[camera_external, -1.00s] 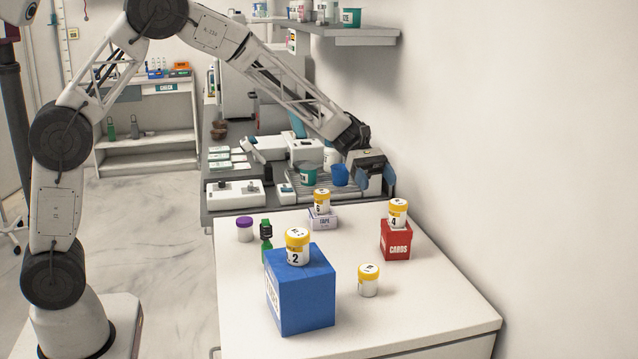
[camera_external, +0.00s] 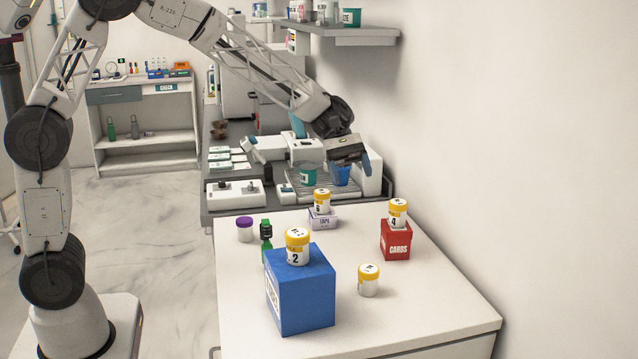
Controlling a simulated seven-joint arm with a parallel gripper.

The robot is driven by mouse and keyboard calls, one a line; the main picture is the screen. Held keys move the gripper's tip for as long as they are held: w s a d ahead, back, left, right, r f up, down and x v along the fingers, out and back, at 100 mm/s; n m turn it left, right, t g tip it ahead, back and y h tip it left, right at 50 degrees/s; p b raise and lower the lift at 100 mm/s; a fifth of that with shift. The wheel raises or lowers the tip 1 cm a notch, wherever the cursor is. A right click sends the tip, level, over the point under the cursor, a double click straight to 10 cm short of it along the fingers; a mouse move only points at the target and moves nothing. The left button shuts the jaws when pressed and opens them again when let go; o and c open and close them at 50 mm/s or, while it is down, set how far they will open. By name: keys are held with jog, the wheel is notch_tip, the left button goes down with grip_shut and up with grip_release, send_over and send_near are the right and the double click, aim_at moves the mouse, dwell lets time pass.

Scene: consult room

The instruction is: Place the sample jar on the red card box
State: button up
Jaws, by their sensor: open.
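A sample jar with a yellow lid and a "4" label (camera_external: 397,214) stands upright on top of the red card box (camera_external: 395,240) at the right of the white table. Another yellow-lidded jar (camera_external: 369,280) stands on the bare tabletop. A jar marked 2 (camera_external: 297,247) stands on a blue box (camera_external: 305,292), and one more jar (camera_external: 322,201) is on a small pale tape box (camera_external: 322,217). My gripper (camera_external: 350,168) is open, beyond and above the table's back edge, well apart from these jars. No object shows between its fingers, though they are small and partly hidden.
A purple-lidded jar (camera_external: 245,228) and a green bottle (camera_external: 266,240) stand at the table's left. A blue cup (camera_external: 341,175) and a teal-labelled cup (camera_external: 308,173) stand on the back counter near my gripper. The table's front right is clear.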

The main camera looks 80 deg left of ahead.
jog(key=s+d+r+m+y, duration=0.2)
jog(key=s, duration=0.4)
jog(key=s+d+r+m+y, duration=0.1)
jog(key=s+r+m, duration=0.1)
jog(key=s, duration=0.4)
jog(key=s+a+m+t+y, duration=0.1)
jog(key=s+m+y, duration=0.7)
jog(key=s, duration=2.5)
jog(key=m, duration=0.4)
jog(key=shift+a+f+m+t, duration=0.2)
jog(key=shift+f+m+t, duration=0.15)
jog(key=shift+m+t, duration=0.05)
